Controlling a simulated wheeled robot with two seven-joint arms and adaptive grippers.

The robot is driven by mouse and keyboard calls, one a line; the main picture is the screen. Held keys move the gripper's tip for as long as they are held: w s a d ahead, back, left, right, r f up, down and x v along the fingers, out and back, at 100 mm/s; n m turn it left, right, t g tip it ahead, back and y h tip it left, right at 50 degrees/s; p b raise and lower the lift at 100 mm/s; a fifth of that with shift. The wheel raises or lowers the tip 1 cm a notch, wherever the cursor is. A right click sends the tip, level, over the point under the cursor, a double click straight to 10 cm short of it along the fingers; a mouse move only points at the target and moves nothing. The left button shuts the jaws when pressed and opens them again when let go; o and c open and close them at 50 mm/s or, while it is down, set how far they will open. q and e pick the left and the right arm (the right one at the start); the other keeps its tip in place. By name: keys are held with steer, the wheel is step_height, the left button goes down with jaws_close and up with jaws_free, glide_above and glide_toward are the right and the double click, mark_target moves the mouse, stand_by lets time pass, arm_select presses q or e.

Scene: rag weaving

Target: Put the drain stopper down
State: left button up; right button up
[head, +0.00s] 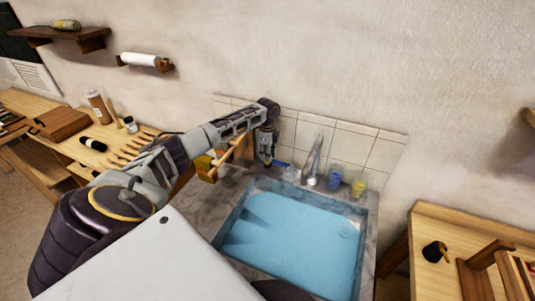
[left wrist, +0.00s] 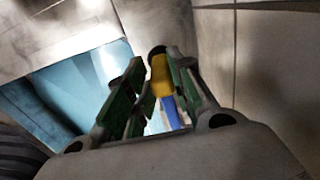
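The sink basin (head: 235,212) holds blue liquid. A small round fitting (head: 343,229) shows at its far right; I cannot tell whether it is the drain or the stopper. No separate drain stopper can be made out. My left gripper (head: 268,163) points down over the counter behind the basin's far left corner, near the tiles. My right gripper is out of view.
Behind the basin stand a faucet (head: 315,168), a clear glass (head: 291,174), a blue cup (head: 335,176) and a yellow cup (head: 358,187). A tiled wall (head: 345,140) closes the back. Wooden benches with tools flank the sink left (head: 70,145) and right (head: 440,225).

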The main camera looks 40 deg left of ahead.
arm_select(q)
steer(key=shift+o, duration=1.2)
steer(key=shift+s+d+f, duration=0.15)
steer(key=shift+s+f, duration=0.05)
steer(key=shift+f, duration=0.35)
steer(key=shift+o, duration=0.3)
steer(key=shift+w, duration=0.25)
steer(key=shift+r, duration=0.2)
steer(key=shift+w+a+r, duration=0.1)
steer(key=shift+a+r, duration=0.05)
steer(key=shift+a, duration=0.05)
step_height(320, 180, up, 13)
steer(key=b, duration=0.2)
